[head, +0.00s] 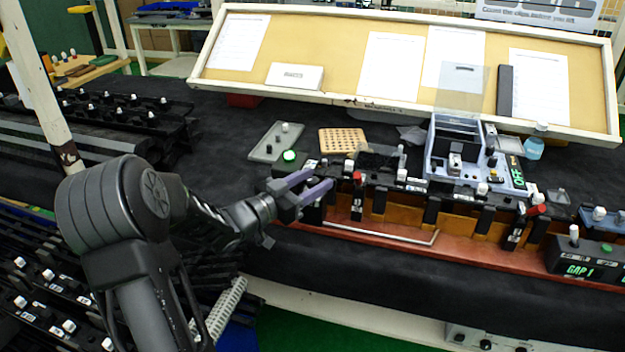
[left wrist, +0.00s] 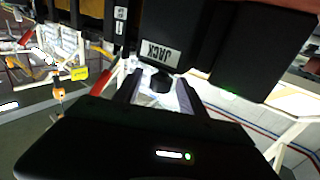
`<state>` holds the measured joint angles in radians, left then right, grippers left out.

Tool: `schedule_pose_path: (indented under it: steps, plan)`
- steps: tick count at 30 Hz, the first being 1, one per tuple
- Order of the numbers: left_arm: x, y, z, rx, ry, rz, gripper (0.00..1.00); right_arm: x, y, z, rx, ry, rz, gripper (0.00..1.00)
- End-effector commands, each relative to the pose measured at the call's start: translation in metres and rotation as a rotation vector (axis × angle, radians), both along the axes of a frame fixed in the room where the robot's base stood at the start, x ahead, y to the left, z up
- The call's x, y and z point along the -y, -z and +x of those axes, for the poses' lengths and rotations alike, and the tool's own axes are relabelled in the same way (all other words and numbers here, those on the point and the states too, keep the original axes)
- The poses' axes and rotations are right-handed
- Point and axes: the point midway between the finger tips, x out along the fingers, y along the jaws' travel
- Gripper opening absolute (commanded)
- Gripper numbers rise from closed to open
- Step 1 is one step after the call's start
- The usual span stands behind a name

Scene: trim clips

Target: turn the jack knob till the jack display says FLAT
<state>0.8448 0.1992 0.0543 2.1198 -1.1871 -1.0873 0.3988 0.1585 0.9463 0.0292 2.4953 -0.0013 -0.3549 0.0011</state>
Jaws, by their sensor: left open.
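My left gripper (head: 312,186) is open, with its purple fingers at the left end of the fixture row in the head view. In the left wrist view, the black jack box (left wrist: 175,35) carries an upside-down white JACK label (left wrist: 160,52). A dark knob (left wrist: 155,80) sticks out from the box, between or just beyond the fingers of the left gripper (left wrist: 158,92). I cannot tell whether the fingers touch it. I cannot read any jack display in either view. My right gripper is not in view.
The fixture (head: 385,232) runs right from my gripper, with black clamps and red levers. A box reading GAP 1 (head: 580,270) stands at the right. A lit green button (head: 289,155) and a grey tray (head: 277,141) lie behind the gripper.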

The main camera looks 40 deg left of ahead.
Motion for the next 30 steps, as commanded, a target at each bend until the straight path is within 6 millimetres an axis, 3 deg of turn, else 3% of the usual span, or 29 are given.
schedule_pose_path:
  steps: [6, 24, 30]
  plan:
    - [-0.0001, 0.0001, 0.0, 0.0, 0.0, 0.0, 0.48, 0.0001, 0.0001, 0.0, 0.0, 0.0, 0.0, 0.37]
    - [-0.0002, 0.0001, -0.0004, 0.0, 0.0, 0.0, 0.0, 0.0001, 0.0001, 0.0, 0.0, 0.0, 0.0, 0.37]
    - [-0.0001, 0.0002, -0.0004, 0.0, 0.0, 0.0, 0.0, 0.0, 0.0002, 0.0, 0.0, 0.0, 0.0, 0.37]
